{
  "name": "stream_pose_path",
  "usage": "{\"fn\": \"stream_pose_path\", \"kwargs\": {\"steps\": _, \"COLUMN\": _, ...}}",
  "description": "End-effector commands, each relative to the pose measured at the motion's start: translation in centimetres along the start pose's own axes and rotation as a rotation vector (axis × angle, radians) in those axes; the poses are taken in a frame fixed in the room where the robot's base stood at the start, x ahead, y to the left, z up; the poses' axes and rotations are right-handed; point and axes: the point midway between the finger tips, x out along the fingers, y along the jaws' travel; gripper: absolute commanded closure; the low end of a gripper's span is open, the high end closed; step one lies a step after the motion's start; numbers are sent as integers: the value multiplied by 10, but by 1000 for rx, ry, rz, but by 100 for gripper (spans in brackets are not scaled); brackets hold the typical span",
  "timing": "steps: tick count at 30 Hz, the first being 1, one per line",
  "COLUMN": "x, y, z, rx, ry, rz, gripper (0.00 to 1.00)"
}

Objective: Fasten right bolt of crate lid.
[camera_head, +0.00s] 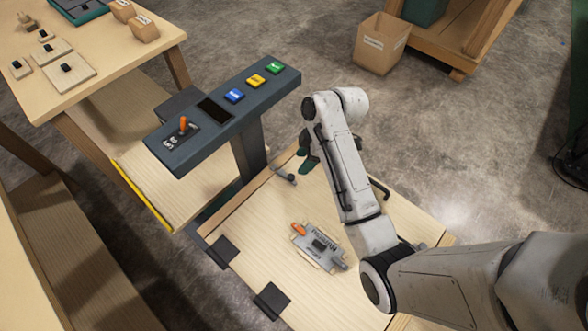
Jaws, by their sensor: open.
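The crate lid (262,222) is a pale wooden panel low in the middle of the head view. On it sits a grey metal bolt fitting (325,258) with an orange knob (299,230) and a label whose words I cannot read. Another small grey metal piece (285,175) shows near the lid's far left edge; I cannot tell whether it is a bolt. My gripper (308,153) points down over the far part of the lid, open, its dark fingers apart from the orange knob. My arm hides the lid's right part and some of the gripper.
A dark console (190,145) with an orange lever (184,124) and blue, yellow and green buttons stands left of my arm. Two black plates (271,300) lie at the lid's near left edge. A workbench (120,50) stands upper left, a cardboard box (380,45) upper right.

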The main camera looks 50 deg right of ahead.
Motion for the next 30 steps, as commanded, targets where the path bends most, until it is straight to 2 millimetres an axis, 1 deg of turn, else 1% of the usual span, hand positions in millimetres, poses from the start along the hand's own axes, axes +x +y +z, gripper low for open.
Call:
{"fn": "stream_pose_path", "kwargs": {"steps": 1, "x": 11, "y": -1, "z": 0, "rx": -1, "ry": -1, "rz": -4, "gripper": 51}}
{"fn": "stream_pose_path", "kwargs": {"steps": 6, "x": 42, "y": -1, "z": 0, "rx": 0, "ry": -1, "rz": -3, "gripper": 51}}
{"fn": "stream_pose_path", "kwargs": {"steps": 9, "x": 56, "y": -1, "z": 0, "rx": 0, "ry": -1, "rz": -3, "gripper": 51}}
{"fn": "stream_pose_path", "kwargs": {"steps": 12, "x": 66, "y": 0, "z": 0, "rx": 0, "ry": -1, "rz": -2, "gripper": 51}}
{"fn": "stream_pose_path", "kwargs": {"steps": 17, "x": 74, "y": 0, "z": 0, "rx": 0, "ry": -1, "rz": 0, "gripper": 51}}
{"fn": "stream_pose_path", "kwargs": {"steps": 25, "x": 74, "y": 0, "z": 0, "rx": 0, "ry": 0, "rz": 1, "gripper": 51}}
{"fn": "stream_pose_path", "kwargs": {"steps": 30, "x": 74, "y": 0, "z": 0, "rx": 0, "ry": 0, "rz": 1, "gripper": 67}}
